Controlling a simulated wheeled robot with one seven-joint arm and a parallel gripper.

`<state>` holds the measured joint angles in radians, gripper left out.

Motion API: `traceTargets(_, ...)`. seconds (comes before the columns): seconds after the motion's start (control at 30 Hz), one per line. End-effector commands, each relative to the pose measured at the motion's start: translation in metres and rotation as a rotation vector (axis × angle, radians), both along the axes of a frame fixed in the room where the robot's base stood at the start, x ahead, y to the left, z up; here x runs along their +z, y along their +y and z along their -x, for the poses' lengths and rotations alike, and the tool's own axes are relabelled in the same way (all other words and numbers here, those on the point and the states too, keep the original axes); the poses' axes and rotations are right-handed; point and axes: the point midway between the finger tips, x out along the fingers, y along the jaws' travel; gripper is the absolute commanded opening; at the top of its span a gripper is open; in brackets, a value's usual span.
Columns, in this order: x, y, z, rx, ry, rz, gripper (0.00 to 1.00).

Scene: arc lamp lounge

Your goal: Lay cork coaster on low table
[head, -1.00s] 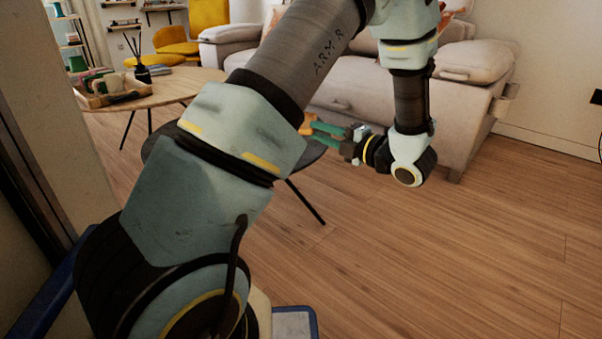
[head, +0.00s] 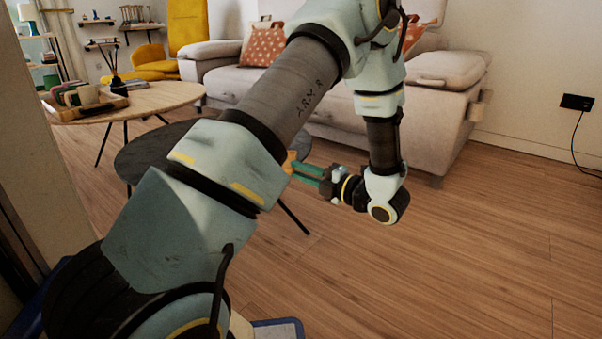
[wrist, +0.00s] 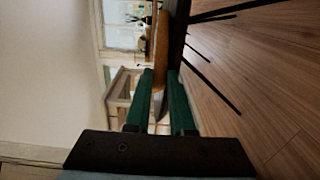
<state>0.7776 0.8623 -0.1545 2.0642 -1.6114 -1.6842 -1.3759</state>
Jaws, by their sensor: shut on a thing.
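My gripper (head: 300,170) has green fingers that are shut on the cork coaster (head: 289,163). Only a small orange-tan bit of the coaster shows past my arm in the head view. In the wrist view, a tan edge (wrist: 161,45) shows beyond and between the fingers, seen nearly edge-on. A dark round low table (head: 135,160) stands behind my arm, which hides much of its top. The coaster appears close to the dark table's right edge; I cannot tell whether they touch. In the wrist view the dark table (wrist: 179,35) is also seen edge-on, beside the fingers.
A light wood table (head: 160,98) stands behind at the left, with a tray (head: 75,110), a cup and a reed diffuser (head: 115,80) on it. A pale sofa (head: 340,110) is along the back. The wood floor (head: 460,240) at right is clear.

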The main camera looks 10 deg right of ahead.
Motion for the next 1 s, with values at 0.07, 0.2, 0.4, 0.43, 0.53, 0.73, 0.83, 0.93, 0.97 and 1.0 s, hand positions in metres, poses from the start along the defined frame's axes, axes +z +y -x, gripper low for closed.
traceTargets(0.07,-0.004,0.000,0.000,0.000,0.000,0.000,0.00)
traceTargets(0.2,-0.002,0.000,0.000,0.000,0.000,0.000,0.36)
traceTargets(0.4,-0.002,0.000,0.000,0.000,0.000,0.000,0.51)
traceTargets(0.43,-0.002,0.000,0.000,0.000,0.000,0.000,0.51)
traceTargets(0.53,-0.002,0.000,0.000,0.000,0.000,0.000,0.51)
traceTargets(0.73,0.002,-0.006,0.006,-0.003,0.001,0.000,0.51)
traceTargets(0.83,0.004,-0.018,0.018,-0.005,0.001,-0.001,0.51)
traceTargets(0.93,0.005,-0.033,0.034,-0.006,0.002,-0.001,0.51)
traceTargets(0.97,0.005,-0.037,0.038,-0.005,0.003,-0.002,0.51)
traceTargets(1.0,0.005,-0.044,0.045,-0.006,0.002,-0.001,0.51)
